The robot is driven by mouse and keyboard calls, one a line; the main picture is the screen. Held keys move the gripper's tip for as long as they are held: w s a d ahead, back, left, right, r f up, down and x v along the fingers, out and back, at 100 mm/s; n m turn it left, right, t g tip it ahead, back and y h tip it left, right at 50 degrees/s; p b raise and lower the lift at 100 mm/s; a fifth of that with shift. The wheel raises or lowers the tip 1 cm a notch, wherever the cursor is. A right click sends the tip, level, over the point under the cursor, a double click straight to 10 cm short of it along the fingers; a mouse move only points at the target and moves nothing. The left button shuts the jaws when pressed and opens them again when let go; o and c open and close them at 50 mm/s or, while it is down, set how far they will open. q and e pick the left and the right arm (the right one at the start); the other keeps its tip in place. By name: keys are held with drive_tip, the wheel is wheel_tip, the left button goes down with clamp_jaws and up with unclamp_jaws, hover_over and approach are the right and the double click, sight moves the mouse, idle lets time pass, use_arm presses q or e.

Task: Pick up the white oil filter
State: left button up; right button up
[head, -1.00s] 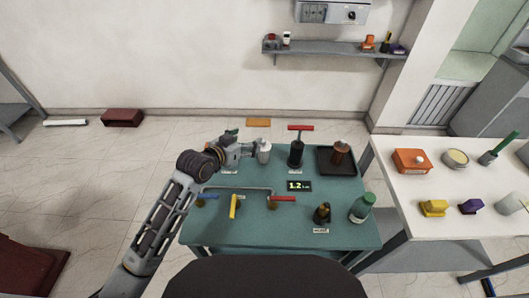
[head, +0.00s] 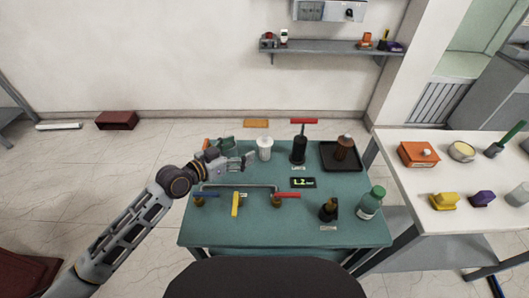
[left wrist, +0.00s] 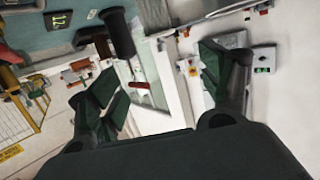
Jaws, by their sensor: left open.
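The white oil filter (head: 264,149) stands upright at the back of the green table (head: 262,222), left of the black hand pump. My left gripper (head: 245,158) is open and empty just left of the filter, with a small gap between them in the head view. In the left wrist view the two dark fingers (left wrist: 160,80) are spread apart with nothing held between them. I cannot make out the filter in that view. My right gripper is not in view.
The black pump with a red handle (head: 299,147) and a dark tray (head: 326,163) stand right of the filter. A white table (head: 405,193) adjoins at right.

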sight(264, 139)
use_arm(q)
drive_tip(key=shift+s+a+f+h, duration=0.25)
drive_tip(key=shift+a+h, duration=0.05)
drive_tip(key=shift+a, duration=0.1)
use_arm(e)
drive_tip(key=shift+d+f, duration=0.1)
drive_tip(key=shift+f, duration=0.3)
use_arm(q)
drive_tip(key=shift+w+d, duration=0.1)
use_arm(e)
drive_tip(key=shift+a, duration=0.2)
use_arm(q)
drive_tip(key=shift+p+x, duration=0.3)
drive_tip(key=shift+x, duration=3.75)
drive_tip(key=shift+w, duration=0.1)
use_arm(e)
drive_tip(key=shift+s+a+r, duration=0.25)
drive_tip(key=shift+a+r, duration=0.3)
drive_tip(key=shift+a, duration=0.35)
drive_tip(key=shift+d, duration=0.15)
